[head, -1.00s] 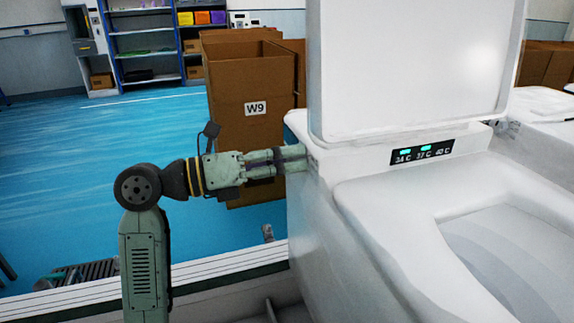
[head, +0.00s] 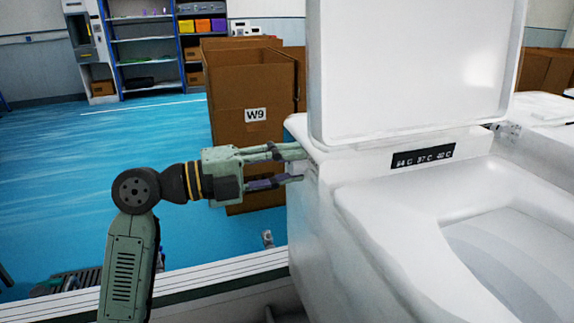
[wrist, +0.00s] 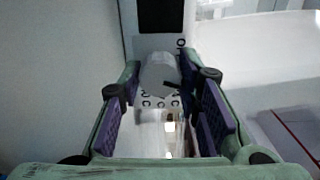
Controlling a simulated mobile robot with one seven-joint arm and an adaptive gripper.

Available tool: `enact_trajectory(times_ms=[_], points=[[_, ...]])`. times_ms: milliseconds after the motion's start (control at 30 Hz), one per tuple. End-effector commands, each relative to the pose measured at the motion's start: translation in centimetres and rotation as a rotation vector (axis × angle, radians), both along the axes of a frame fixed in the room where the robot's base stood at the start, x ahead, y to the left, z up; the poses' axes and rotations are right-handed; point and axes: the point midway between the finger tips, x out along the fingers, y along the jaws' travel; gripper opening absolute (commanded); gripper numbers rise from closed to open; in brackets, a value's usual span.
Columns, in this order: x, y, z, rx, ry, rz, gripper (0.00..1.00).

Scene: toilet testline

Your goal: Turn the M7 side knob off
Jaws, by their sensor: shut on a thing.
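The toilet (head: 330,235) with its raised lid stands on the right in the head view. My gripper (head: 296,165) reaches its left side from the left, fingers one above the other. In the wrist view the grey round side knob (wrist: 160,76) sits between the purple-padded fingers of my gripper (wrist: 161,72), which is shut on it. A dark pointer mark shows on the knob's lower right. Printed letters surround it, partly hidden by the knob and fingers. The knob is hidden in the head view. The temperature panel (head: 422,156) shows no lit lamps.
A cardboard box marked W9 (head: 255,140) stands behind my gripper. A white rail (head: 215,282) runs below my arm. Another toilet (head: 545,110) stands at the right. Blue floor (head: 110,170) lies open to the left.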

Motion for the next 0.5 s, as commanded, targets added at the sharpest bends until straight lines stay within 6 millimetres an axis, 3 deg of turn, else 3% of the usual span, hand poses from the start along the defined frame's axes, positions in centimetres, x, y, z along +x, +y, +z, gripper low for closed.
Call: enact_trajectory(times_ms=[500], points=[[-0.02, -0.02, 0.0, -0.056, 0.176, -0.001, 0.03]])
